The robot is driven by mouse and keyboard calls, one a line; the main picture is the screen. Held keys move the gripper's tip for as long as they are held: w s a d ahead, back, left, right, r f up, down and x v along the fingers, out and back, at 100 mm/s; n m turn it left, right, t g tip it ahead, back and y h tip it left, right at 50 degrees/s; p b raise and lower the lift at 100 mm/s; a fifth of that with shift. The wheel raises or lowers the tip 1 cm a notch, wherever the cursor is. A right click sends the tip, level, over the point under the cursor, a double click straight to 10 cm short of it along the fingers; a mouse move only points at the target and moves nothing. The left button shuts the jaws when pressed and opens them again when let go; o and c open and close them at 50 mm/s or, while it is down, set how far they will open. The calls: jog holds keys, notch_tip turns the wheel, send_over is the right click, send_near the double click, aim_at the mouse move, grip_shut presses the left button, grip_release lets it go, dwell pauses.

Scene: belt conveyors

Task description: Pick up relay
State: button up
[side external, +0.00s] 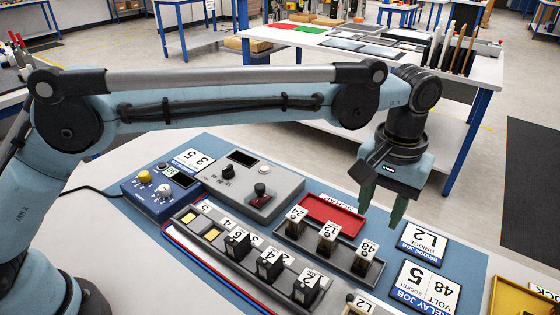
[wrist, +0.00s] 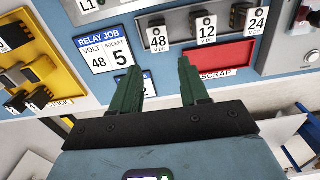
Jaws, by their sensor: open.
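Three dark relays with white tags stand in a row in a grey rack: 24 (side external: 296,217), 12 (side external: 328,236) and 48 (side external: 366,254). In the wrist view the 48 relay (wrist: 158,37), 12 relay (wrist: 206,28) and 24 relay (wrist: 256,19) show near the top edge. My gripper (side external: 381,212) hangs above the board near the 48 relay, fingers pointing down. Its green fingers (wrist: 160,72) are apart with nothing between them. A relay job card (side external: 428,287) reads 48 volt, socket 5; it also shows in the wrist view (wrist: 108,52).
A red scrap bin (side external: 331,214) lies beside the rack. A long socket strip (side external: 225,240) holds several tagged dark blocks. A blue power box (side external: 155,196) and a grey control box (side external: 250,185) stand behind. A yellow stock tray (wrist: 52,60) is at the wrist view's left.

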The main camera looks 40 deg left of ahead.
aim_at(368, 249)
notch_tip(368, 249, down, 7)
jog(key=shift+r, duration=0.2)
jog(key=shift+s+f, duration=0.25)
jog(key=shift+f, duration=1.1)
jog(key=shift+s+f, duration=0.2)
jog(key=shift+f, duration=1.15)
jog(key=c, duration=0.7)
jog(key=shift+r, duration=0.1)
jog(key=shift+r, duration=0.6)
notch_tip(368, 249, up, 3)
jog(key=shift+f, duration=0.1)
jog(key=s+d+r, duration=0.1)
jog(key=s+r, duration=0.1)
jog(key=s, duration=0.1)
jog(key=s+d+r, duration=0.1)
jog(key=s+r, duration=0.1)
jog(key=s, duration=0.2)
jog(key=s+d+r, duration=0.2)
jog(key=s+r, duration=0.1)
jog(key=s, duration=0.1)
